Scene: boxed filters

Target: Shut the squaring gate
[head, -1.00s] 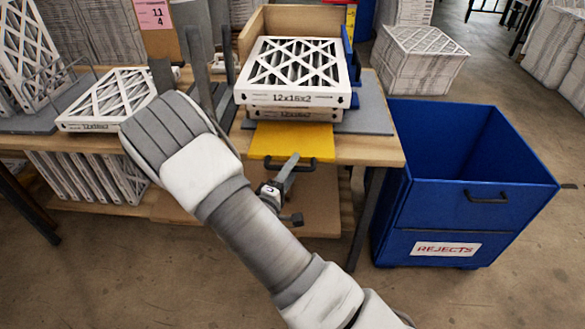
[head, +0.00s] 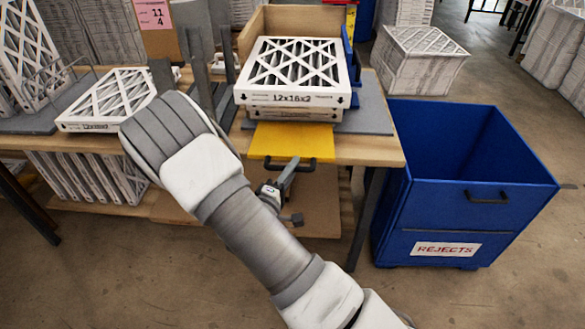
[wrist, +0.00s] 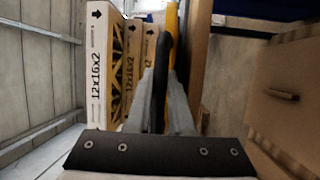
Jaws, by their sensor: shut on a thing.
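The squaring gate is a yellow panel (head: 285,140) at the front of the bench, below the front edge of the filter stack (head: 292,100). It lies lowered, sticking out towards me, and shows nearly edge-on in the wrist view (wrist: 172,20). Its dark bar handle (head: 318,161) is on the near edge. My gripper (head: 291,165) is shut on this handle, reaching from below. In the wrist view the dark handle (wrist: 163,65) stands between my two grey fingers. The stacked filters marked 12x16x2 (wrist: 97,80) show left of the gate there. The gate's hinge is hidden.
A blue rejects bin (head: 440,220) stands right of the bench. A blue upright part (head: 350,65) and a wooden back wall (head: 300,20) border the stack. Another filter (head: 105,100) lies on the bench at left. Floor is clear below the bin.

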